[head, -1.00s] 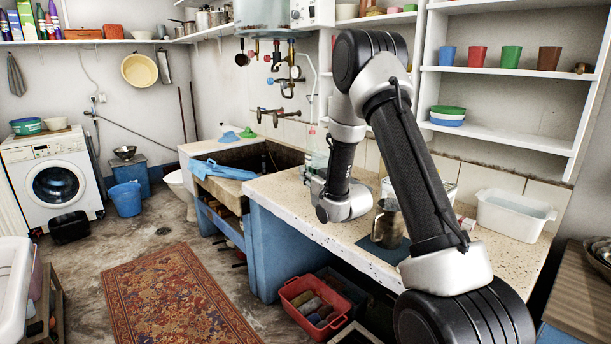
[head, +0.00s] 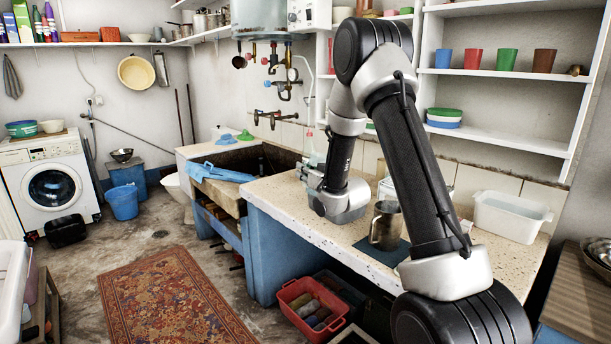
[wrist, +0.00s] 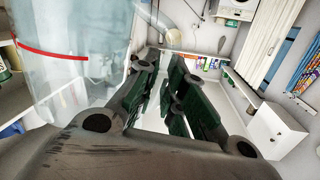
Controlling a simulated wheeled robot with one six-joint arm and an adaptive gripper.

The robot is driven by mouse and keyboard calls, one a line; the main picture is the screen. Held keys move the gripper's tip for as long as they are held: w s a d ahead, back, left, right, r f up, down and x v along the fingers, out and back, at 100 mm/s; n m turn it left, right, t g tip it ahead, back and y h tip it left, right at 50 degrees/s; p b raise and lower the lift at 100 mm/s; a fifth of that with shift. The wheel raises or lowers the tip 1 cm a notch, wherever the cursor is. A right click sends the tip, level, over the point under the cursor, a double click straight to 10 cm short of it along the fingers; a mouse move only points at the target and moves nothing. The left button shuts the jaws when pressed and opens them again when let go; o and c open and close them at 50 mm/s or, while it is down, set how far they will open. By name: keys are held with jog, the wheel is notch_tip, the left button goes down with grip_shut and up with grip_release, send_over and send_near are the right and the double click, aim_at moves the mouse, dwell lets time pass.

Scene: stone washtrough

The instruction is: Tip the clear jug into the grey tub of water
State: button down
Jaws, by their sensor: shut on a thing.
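The clear jug (wrist: 85,50), with a red band round it, fills the left of the wrist view. My gripper (wrist: 170,90) is shut on it; the exact contact is hard to make out. In the head view my arm hides most of the gripper, and only a faint clear part of the jug (head: 313,150) shows behind my wrist, above the counter. A pale grey-white tub (head: 510,218) stands at the right of the counter, apart from the jug. I cannot tell whether it holds water.
A metal pitcher (head: 385,225) stands on a dark blue mat on the speckled counter (head: 285,200), close to my wrist. The stone trough (head: 222,195) with a blue cloth (head: 222,172) lies to the left. Shelves (head: 500,75) with cups rise behind the counter.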

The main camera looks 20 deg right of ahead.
aim_at(308, 161)
jog(key=shift+r, duration=0.15)
jog(key=shift+d+r+m, duration=0.1)
jog(key=shift+r+m, duration=0.7)
jog(key=shift+m, duration=0.1)
jog(key=shift+w, duration=0.1)
jog(key=shift+d, duration=0.1)
jog(key=shift+w+d+r+m+g, duration=0.1)
jog(key=shift+d+r+m+g, duration=0.25)
jog(key=shift+r+m, duration=0.45)
jog(key=shift+f, duration=0.15)
jog(key=shift+w+d+r+m, duration=0.25)
jog(key=shift+d+r+m, duration=0.25)
jog(key=shift+m, duration=0.5)
jog(key=shift+d+g, duration=0.1)
jog(key=shift+g, duration=0.15)
